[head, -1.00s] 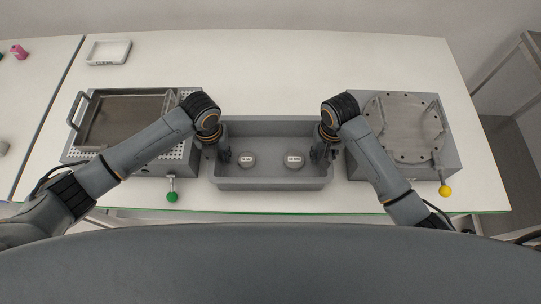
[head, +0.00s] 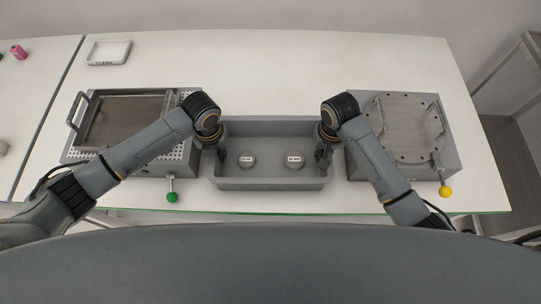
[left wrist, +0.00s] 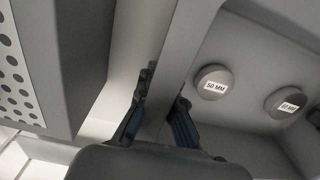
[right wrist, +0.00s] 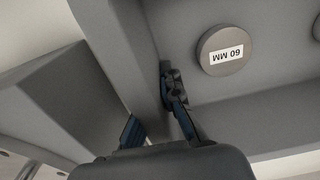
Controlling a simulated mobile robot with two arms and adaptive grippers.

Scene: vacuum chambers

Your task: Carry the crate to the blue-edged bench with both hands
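The grey open crate (head: 275,183) stands on the white bench between two grey devices. Two round grey pieces lie in it, one marked 50 MM (left wrist: 212,82) and one marked 60 MM (right wrist: 223,49). My left gripper (head: 216,154) straddles the crate's left wall, one finger inside and one outside; in the left wrist view (left wrist: 161,108) the fingers close on the wall. My right gripper (head: 328,154) holds the right wall the same way, and its inner finger lies against the wall in the right wrist view (right wrist: 152,112). No blue-edged bench is in view.
The white bench (head: 270,75) has a green front edge. A grey device with a green-knobbed lever (head: 172,196) stands close left of the crate, and one with a yellow-knobbed lever (head: 445,190) close right. A white tray (head: 108,52) lies at the back left.

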